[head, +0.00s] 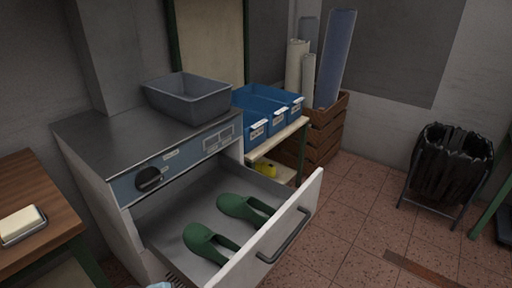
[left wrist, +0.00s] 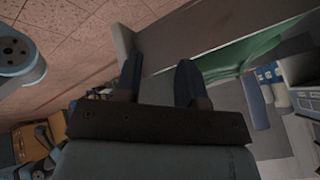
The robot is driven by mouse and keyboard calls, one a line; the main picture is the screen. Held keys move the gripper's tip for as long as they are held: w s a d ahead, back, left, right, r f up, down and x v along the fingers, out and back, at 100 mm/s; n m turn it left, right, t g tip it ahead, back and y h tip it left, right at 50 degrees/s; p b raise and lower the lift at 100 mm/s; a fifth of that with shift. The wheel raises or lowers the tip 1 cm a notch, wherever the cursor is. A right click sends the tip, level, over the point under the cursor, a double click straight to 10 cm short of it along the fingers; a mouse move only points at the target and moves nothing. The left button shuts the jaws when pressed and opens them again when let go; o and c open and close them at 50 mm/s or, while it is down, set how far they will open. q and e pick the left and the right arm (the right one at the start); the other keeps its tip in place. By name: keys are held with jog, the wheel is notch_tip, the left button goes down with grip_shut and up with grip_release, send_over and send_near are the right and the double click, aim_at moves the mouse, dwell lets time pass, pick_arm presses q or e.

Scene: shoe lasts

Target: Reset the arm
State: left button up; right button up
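Two green shoe lasts, a left one (head: 203,242) and a right one (head: 240,207), lie side by side in the open drawer (head: 292,228) of a grey metal cabinet (head: 112,150). My right gripper is not in view.
A grey tub (head: 190,100) stands on the cabinet. Blue bins (head: 262,130) sit on a shelf to the right, beside a wooden crate (head: 325,135) of rolls. A wooden table (head: 50,215) is at left, a black-bagged bin (head: 450,165) at right. Floor between is mostly clear.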

pick_arm(q)
jog(key=s+a+r+n+t, duration=0.1)
jog(key=s+a+n+t, duration=0.55)
jog(key=s, duration=0.65)
jog(key=w+d+r+n, duration=0.2)
jog(key=d+r+n, duration=0.1)
jog(key=d+n, duration=0.45)
notch_tip(320, 180, up, 17)
jog(key=s+a+m+p, duration=0.1)
jog(key=p, duration=2.6)
jog(key=shift+a+y, duration=0.15)
jog(key=shift+y, duration=0.25)
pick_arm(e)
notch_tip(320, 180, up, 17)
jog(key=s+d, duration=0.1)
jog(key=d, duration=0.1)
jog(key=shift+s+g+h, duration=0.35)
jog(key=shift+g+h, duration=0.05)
pick_arm(q)
jog(key=shift+s+f+g, duration=0.1)
jog(key=shift+g, duration=0.15)
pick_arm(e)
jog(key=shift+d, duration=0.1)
